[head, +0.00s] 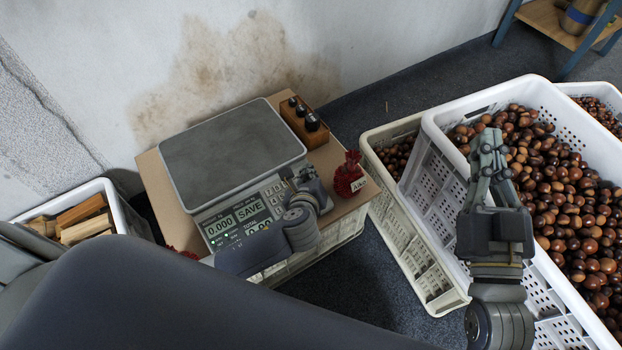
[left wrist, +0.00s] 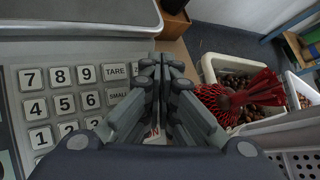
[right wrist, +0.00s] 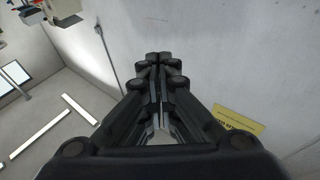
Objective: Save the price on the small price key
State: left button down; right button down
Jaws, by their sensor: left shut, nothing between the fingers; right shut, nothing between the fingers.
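The scale (head: 232,150) has a bare grey plate, and its display (head: 235,222) reads 0.000 and SAVE, with a partly hidden total below. In the left wrist view its keypad (left wrist: 61,104) shows number keys, a TARE key (left wrist: 115,71) and the small price key, marked SMALL (left wrist: 118,96), partly covered by my finger. My left gripper (head: 312,182) is shut and empty over the right side of the keypad. It also shows in the left wrist view (left wrist: 164,68); contact with a key cannot be told. My right gripper (head: 488,142) is shut and empty, raised over the chestnut crate.
A red net bag (head: 348,176) with a label stands right of the scale. A wooden block with dark knobs (head: 304,121) lies behind it. White crates (head: 440,160) of chestnuts (head: 570,200) fill the right. A crate of wood (head: 118,205) is at left.

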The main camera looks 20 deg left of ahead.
jog(key=shift+f, duration=0.5)
jog(key=shift+r, duration=0.1)
